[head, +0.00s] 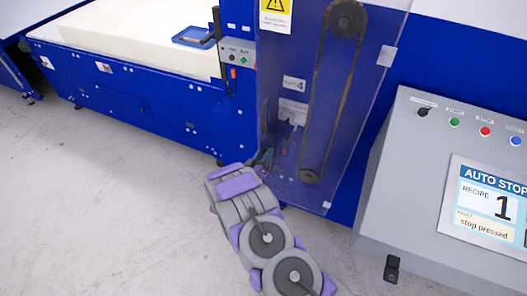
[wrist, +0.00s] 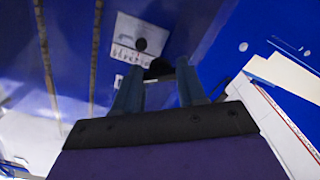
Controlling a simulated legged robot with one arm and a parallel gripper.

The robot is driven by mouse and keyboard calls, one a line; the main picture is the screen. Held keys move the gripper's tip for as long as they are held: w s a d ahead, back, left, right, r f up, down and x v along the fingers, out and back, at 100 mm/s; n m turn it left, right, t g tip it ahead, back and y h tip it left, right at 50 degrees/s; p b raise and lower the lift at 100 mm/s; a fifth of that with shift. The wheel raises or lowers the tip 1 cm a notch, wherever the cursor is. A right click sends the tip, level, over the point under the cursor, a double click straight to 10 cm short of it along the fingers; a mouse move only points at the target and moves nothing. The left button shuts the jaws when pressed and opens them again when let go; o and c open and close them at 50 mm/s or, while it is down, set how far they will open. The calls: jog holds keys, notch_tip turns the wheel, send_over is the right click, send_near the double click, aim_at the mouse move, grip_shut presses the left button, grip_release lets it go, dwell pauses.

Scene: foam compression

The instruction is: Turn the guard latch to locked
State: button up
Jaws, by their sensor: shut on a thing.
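The guard (head: 345,125) is a see-through blue panel over a belt and two pulleys, in the middle of the head view. My gripper (head: 263,160) is at the guard's lower left edge. In the wrist view, my gripper (wrist: 158,70) has its two blue fingers around a small black piece, apparently the latch handle (wrist: 158,68), and is shut on it. Just beyond it is a pale label plate (wrist: 137,38) with a dark round spot. The handle's shape and angle are mostly hidden by the fingers, so I cannot tell the latch's position.
A grey control console (head: 420,190) stands at the right; its screen (head: 490,205) reads "AUTO STOP", recipe 1, "stop pressed". A blue conveyor frame (head: 150,105) with a cream foam block (head: 130,40) is at the left. The grey floor (head: 100,210) at lower left is clear.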

jog(key=n+p, duration=0.1)
jog(key=n, duration=0.1)
jog(key=n+p, duration=0.1)
jog(key=n, duration=0.2)
jog(key=shift+a+r+n, duration=0.15)
jog(key=shift+r+n, duration=0.05)
jog(key=shift+n, duration=0.1)
jog(key=n, duration=0.5)
jog(key=shift+f+n+p, duration=0.1)
jog(key=shift+n+p, duration=0.3)
jog(key=o, duration=0.7)
jog(key=shift+c, duration=0.2)
jog(key=o, duration=0.4)
jog(key=shift+a+f, duration=0.1)
jog(key=shift+a, duration=0.15)
jog(key=shift+d, duration=0.2)
jog(key=shift+s, duration=0.3)
jog(key=p+v, duration=0.1)
jog(key=v, duration=1.5)
jog(key=shift+s+a, duration=0.3)
